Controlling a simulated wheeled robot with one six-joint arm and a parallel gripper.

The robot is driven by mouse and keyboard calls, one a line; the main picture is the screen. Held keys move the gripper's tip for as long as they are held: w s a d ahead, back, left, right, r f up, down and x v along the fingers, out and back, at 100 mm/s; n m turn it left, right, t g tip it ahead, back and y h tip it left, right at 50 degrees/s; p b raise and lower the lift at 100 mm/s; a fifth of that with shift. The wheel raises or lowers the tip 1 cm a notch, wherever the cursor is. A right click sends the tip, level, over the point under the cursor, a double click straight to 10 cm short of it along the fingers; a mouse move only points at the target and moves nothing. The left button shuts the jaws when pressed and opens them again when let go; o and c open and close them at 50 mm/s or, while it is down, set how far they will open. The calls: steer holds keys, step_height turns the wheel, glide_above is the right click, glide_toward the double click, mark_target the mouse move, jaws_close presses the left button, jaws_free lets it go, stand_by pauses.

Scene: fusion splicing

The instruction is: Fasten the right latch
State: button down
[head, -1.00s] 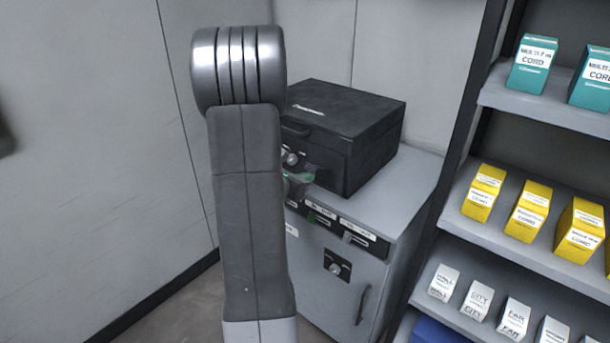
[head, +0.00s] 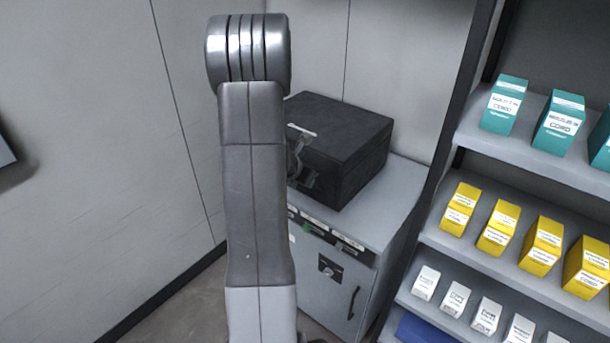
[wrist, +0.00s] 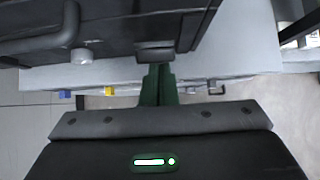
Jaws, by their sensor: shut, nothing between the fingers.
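The black case (head: 345,150) sits shut on top of the grey cabinet; its front is partly hidden by my arm in the head view. In the wrist view the case front (wrist: 115,20) fills the top, with its carry handle (wrist: 42,38) at the left. A dark latch (wrist: 155,54), right of the handle, lies just beyond my fingertips. My gripper (wrist: 159,70) is shut and empty, with its green fingers pointing at the latch's lower edge. I cannot tell whether they touch it, or whether the latch is fastened.
The cabinet top (head: 400,185) has bare room right of the case. A shelf rack (head: 510,150) with teal, yellow and white boxes stands at the right. Grey walls close in behind and at the left.

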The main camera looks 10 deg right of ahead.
steer(key=shift+w+d+r+p, duration=0.45)
steer(key=shift+d+r+p, duration=0.05)
steer(key=shift+d, duration=0.1)
steer(key=shift+r, duration=0.1)
steer(key=shift+r+p, duration=0.6)
steer(key=shift+r, duration=0.1)
steer(key=shift+a, duration=0.1)
